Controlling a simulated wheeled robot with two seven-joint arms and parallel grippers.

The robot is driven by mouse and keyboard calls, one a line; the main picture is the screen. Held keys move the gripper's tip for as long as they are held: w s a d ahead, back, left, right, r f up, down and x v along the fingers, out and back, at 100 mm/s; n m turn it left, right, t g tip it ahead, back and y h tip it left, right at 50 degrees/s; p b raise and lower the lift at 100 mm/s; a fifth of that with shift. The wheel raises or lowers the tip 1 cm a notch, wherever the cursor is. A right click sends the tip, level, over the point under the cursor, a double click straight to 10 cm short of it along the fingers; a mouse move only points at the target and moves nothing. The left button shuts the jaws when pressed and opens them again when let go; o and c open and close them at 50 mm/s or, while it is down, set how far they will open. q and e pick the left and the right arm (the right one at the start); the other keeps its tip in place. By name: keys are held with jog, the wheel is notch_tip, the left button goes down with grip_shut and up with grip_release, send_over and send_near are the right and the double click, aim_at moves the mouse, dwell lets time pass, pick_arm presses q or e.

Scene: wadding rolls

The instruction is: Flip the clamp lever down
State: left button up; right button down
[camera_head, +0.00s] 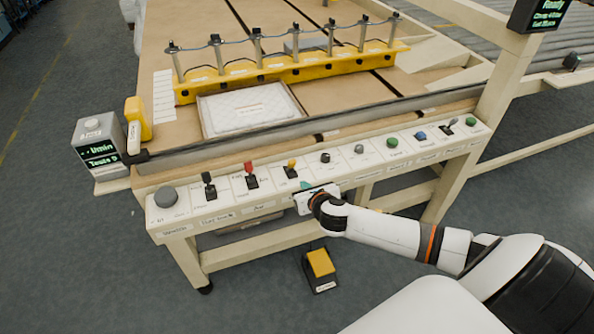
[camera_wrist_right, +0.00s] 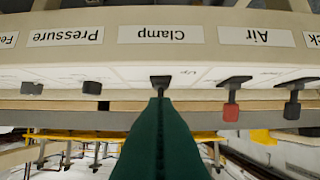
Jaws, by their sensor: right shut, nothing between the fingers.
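The clamp lever (camera_head: 291,168) is a dark lever with a yellow tip on the cream control panel, and its tip stands up in the head view. My right gripper (camera_head: 306,186) is shut and empty, just in front of the lever at the panel edge. Its green fingers (camera_wrist_right: 160,105) line up with the lever; I cannot tell whether they touch it. My left gripper is out of view.
A red-tipped lever (camera_head: 250,174) and a black lever (camera_head: 208,185) stand to the left of the clamp lever. A small dark knob (camera_head: 325,157) is to its right. A yellow bar with posts (camera_head: 300,68) lies behind, and a yellow pedal (camera_head: 320,264) is on the floor.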

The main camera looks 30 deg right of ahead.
aim_at(293, 167)
jog(key=shift+w+d+f+p, duration=0.15)
jog(key=shift+w+d, duration=0.1)
jog(key=shift+w, duration=0.85)
jog(key=shift+w+d+r+p, duration=0.1)
jog(key=shift+w+d+p, duration=0.1)
jog(key=shift+w, duration=0.9)
jog(key=shift+w+d+f+p, duration=0.15)
jog(key=shift+w+d, duration=0.1)
jog(key=shift+w, duration=0.85)
jog(key=shift+r, duration=0.15)
